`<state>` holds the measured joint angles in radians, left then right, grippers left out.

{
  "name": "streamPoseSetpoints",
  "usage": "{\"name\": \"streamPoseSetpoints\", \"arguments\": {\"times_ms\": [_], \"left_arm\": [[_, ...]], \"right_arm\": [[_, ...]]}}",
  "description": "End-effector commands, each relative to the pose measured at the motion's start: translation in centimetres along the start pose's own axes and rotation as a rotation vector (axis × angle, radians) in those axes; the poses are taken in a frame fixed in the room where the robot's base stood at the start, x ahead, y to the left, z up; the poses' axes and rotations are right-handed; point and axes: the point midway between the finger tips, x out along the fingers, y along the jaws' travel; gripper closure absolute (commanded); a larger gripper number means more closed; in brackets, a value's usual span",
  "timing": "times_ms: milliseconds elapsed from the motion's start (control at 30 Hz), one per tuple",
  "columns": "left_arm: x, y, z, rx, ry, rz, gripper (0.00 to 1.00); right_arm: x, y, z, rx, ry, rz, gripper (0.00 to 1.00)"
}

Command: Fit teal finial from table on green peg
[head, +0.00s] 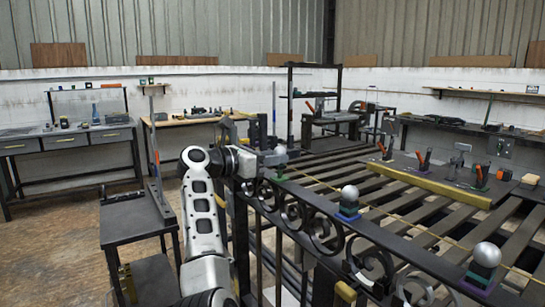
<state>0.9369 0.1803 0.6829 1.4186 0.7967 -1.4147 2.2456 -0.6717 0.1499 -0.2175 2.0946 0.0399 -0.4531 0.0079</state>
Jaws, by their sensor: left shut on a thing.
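My left gripper (273,158) reaches in over the far end of the dark scroll gate (322,228). It is shut on a finial with a silver ball (281,150); the jaws hide most of the finial's lower part. A small green-and-purple piece (280,173) shows just below the jaws on the gate's top rail. I cannot tell whether the held finial touches it or is apart. A second silver-ball finial (350,194) with a blue base stands upright on the rail in the middle. A third ball finial (487,256) stands at the near right. My right gripper is not in view.
The gate lies on a slatted bench (430,215) with a yellow bar (430,185) across it. Orange-handled clamps (421,160) stand along its far right side. A dark side table (135,218) stands left of my arm. Workbenches line the walls; the floor at left is clear.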

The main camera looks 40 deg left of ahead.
Motion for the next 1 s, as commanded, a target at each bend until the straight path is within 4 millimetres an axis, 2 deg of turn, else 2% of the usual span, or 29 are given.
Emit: {"name": "streamPoseSetpoints", "arguments": {"times_ms": [1000], "left_arm": [[0.1,0.0,-1.5,0.001,-0.002,0.001,1.0]], "right_arm": [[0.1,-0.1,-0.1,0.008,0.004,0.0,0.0]]}}
